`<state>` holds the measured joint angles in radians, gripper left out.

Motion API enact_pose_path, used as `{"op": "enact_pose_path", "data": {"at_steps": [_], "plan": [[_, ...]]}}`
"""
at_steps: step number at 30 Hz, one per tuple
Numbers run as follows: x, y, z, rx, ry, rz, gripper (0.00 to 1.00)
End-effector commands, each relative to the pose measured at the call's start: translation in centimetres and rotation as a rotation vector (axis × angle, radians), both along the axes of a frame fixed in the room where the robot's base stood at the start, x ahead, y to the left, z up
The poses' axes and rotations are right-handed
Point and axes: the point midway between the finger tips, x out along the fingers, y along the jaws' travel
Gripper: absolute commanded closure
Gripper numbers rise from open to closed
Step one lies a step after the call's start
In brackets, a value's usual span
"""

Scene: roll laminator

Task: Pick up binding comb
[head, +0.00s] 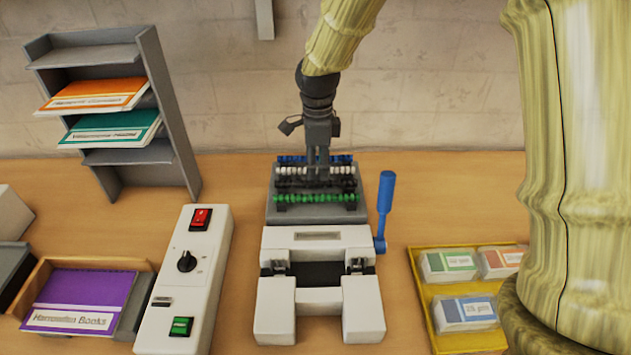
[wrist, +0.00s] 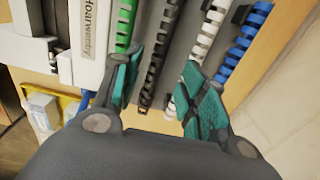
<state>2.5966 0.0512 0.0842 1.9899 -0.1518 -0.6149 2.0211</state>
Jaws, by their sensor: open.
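Several binding combs lie in a grey rack (head: 330,217) on the back of a white binding machine (head: 317,240). The green comb (head: 317,197) is at the front, the black comb (wrist: 158,48) behind it, then the white comb (wrist: 207,35) and the blue comb (wrist: 245,48). My gripper (head: 318,178) points down over the rack. In the wrist view my gripper (wrist: 162,75) is open; the black comb shows between the fingers. The left finger overlaps the green comb and the right finger covers part of the white one. Whether the fingers touch any comb cannot be told.
A blue lever (head: 385,205) stands at the machine's right side. A yellow tray (head: 428,305) with small boxes lies to the right. A white control box (head: 190,270), a wooden box (head: 40,275) with a purple booklet and a grey shelf (head: 178,125) stand left.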

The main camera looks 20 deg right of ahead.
Motion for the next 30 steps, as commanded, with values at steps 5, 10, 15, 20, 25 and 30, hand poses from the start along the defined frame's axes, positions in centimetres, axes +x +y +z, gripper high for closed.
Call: {"op": "enact_pose_path", "data": {"at_steps": [5, 10, 15, 20, 25, 30], "plan": [[-0.5, 0.4, -1.8, 0.001, 0.005, 0.001, 0.58], [-0.4, 0.4, -3.3, 0.000, 0.002, 0.001, 0.58], [-0.4, 0.4, -4.0, -0.002, 0.002, 0.000, 0.58], [-0.4, 0.4, -4.0, -0.001, 0.000, 0.000, 0.58], [-0.4, 0.4, -4.0, -0.001, 0.000, 0.001, 0.80], [-0.4, 0.4, -4.0, -0.001, 0.000, 0.001, 1.00]]}}
